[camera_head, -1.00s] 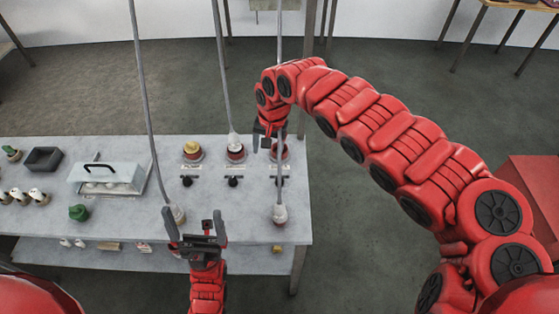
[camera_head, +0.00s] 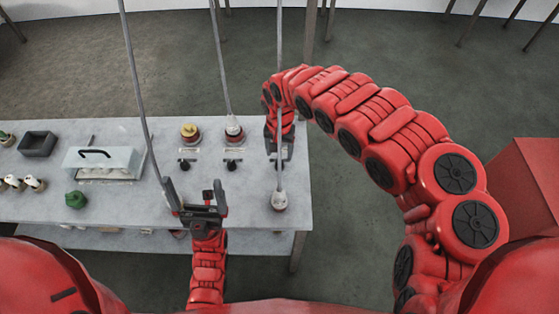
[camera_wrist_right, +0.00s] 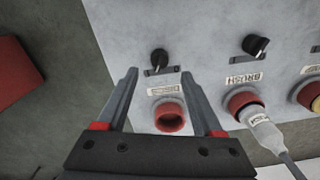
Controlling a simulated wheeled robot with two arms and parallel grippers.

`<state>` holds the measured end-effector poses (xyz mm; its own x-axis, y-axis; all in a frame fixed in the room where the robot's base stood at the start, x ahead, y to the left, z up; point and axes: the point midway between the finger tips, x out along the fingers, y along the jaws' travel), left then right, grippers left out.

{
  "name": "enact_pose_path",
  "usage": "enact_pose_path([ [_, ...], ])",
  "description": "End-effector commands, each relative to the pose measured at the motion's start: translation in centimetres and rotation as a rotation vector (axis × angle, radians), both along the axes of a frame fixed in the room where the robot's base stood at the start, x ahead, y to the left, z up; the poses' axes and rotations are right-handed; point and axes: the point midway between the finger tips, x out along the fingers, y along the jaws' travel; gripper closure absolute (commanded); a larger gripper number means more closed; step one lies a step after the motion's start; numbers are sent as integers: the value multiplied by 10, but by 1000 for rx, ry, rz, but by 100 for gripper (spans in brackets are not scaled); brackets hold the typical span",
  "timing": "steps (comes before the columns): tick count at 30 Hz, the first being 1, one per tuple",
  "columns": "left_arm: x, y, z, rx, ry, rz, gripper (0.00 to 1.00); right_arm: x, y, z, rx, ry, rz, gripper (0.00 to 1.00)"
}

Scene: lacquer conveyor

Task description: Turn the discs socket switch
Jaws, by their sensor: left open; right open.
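In the right wrist view, a black switch knob (camera_wrist_right: 159,60) stands on the table above a red socket (camera_wrist_right: 170,118). The small label (camera_wrist_right: 163,90) between them is too blurred to read. My right gripper (camera_wrist_right: 159,74) is open and empty, with its fingertips spread to either side just short of the knob; I cannot tell its height above the table. In the head view my right gripper (camera_head: 280,158) covers that socket and switch at the table's right end. My left gripper (camera_head: 197,192) is open near the table's front edge, beside a hanging cable.
A second switch (camera_wrist_right: 255,45) labelled BRUSH has a plugged-in socket (camera_wrist_right: 245,103). A yellow-topped socket (camera_head: 190,132) stands farther left. Hanging cables (camera_head: 226,70) cross the workspace, one ending in a plug (camera_head: 279,200) at the front right.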

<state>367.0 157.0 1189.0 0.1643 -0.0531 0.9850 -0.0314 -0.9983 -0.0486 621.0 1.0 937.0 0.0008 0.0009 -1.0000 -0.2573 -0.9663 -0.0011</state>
Motion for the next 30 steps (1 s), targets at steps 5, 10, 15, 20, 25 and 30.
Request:
enact_pose_path([
  [5, 0, 0, 5, 0, 0, 0, 0, -3, 1, -31, 4, 6, -2, 32],
  [10, 0, 0, 7, 0, 0, 0, 0, -1, 2, -49, 5, 2, 0, 32],
  [15, 0, 0, 8, 0, 0, 0, 0, 0, 0, -59, 0, 1, -2, 32],
  [20, 0, 0, 8, 0, 0, 0, 0, 0, -1, -62, -1, 0, -2, 32],
  [25, 0, 0, 8, 0, 0, 0, 0, 0, -1, -62, -1, 0, -2, 32],
  [30, 0, 0, 8, 0, 0, 0, 0, 0, -1, -62, -1, 0, -2, 61],
])
